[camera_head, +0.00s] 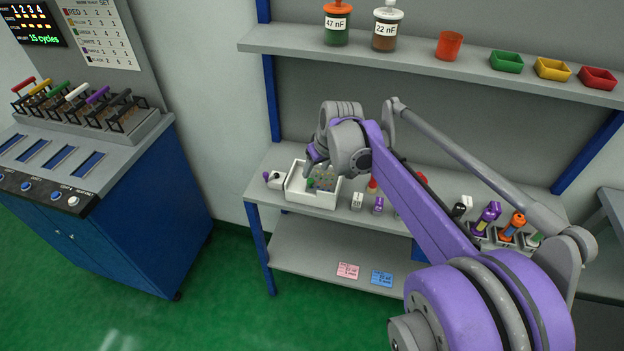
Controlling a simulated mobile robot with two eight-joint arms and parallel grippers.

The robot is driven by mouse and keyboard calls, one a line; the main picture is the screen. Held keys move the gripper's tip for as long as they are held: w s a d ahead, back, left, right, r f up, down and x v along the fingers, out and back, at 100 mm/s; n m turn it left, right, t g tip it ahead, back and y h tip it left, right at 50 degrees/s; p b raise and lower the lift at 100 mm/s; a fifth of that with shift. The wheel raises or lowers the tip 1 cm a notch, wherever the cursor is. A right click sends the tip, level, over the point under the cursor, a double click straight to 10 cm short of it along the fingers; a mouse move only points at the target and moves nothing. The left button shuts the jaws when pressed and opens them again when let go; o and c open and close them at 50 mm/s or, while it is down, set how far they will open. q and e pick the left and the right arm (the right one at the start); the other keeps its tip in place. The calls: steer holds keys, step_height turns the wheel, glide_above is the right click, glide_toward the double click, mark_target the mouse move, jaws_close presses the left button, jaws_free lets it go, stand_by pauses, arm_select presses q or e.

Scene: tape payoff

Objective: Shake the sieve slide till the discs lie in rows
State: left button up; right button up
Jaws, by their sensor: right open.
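A white open tray (310,198), which looks like the sieve slide, sits on the grey bench at centre. Small discs (325,177) show inside it, greenish and brownish; they are too small to tell whether they lie in rows. A small white part with a purple knob (268,176) is at the tray's left side. My right arm reaches in from the lower right. Its gripper (311,164) is open above the tray's back left part, and its wrist hides some of the tray. I cannot tell whether it touches anything. My left gripper is not in view.
Small bottles (357,201) and upright coloured tools (487,217) stand right of the tray. A shelf (400,62) above holds jars, an orange cup and coloured bins. A blue cabinet (130,220) with levers stands left. Pink and blue cards (347,271) lie on the lower shelf.

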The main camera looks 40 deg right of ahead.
mark_target(311, 180)
steer(key=x, duration=0.6)
steer(key=shift+f, duration=0.2)
jaws_close()
steer(key=shift+w, duration=0.1)
stand_by(1.1)
